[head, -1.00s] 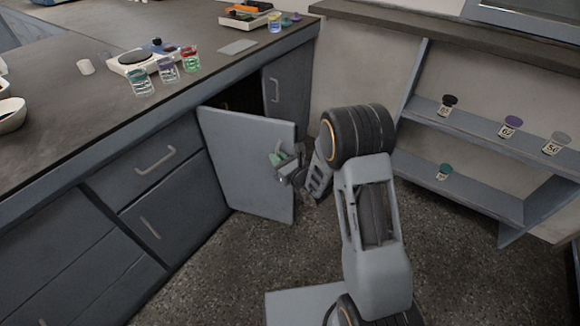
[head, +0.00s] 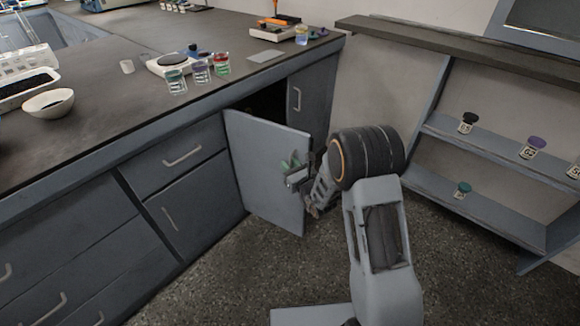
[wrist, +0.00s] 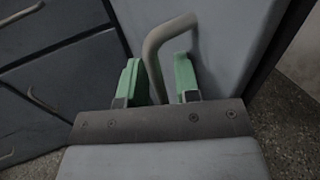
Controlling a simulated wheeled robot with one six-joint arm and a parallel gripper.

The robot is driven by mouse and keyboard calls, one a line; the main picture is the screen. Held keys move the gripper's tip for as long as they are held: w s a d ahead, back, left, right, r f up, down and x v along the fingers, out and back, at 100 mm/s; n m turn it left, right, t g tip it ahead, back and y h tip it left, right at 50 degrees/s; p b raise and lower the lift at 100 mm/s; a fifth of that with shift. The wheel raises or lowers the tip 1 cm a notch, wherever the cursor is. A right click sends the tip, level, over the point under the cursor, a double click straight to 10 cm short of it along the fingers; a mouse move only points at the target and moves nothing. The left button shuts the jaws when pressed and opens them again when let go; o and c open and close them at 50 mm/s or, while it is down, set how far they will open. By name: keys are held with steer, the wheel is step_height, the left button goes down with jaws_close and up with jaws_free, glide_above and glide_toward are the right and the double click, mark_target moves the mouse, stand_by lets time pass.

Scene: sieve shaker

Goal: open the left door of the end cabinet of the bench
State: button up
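The left door (head: 262,165) of the end cabinet is a grey panel standing partly open, hinged at its left edge. A dark opening (head: 262,105) shows behind its top. The closed right door (head: 311,88) with its own handle is beside it. My gripper (head: 292,172) is at the outer face of the left door, near its free edge. In the wrist view, the two green fingers of my gripper (wrist: 160,82) stand apart on either side of the grey bar handle (wrist: 154,52) of this door. A gap shows between the handle and the right finger.
Drawers with bar handles (head: 183,157) lie left of the door. Jars (head: 200,70), a balance (head: 172,64) and a bowl (head: 48,103) stand on the bench top. A shelf unit (head: 480,210) stands at the right. The floor (head: 225,280) before the door is clear.

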steer(key=shift+o, duration=0.4)
steer(key=shift+d+f, duration=0.1)
steer(key=shift+d, duration=0.2)
steer(key=shift+s, duration=0.1)
steer(key=p+v, duration=0.2)
steer(key=v, duration=1.1)
steer(key=shift+s+d, duration=0.2)
steer(key=shift+s, duration=0.05)
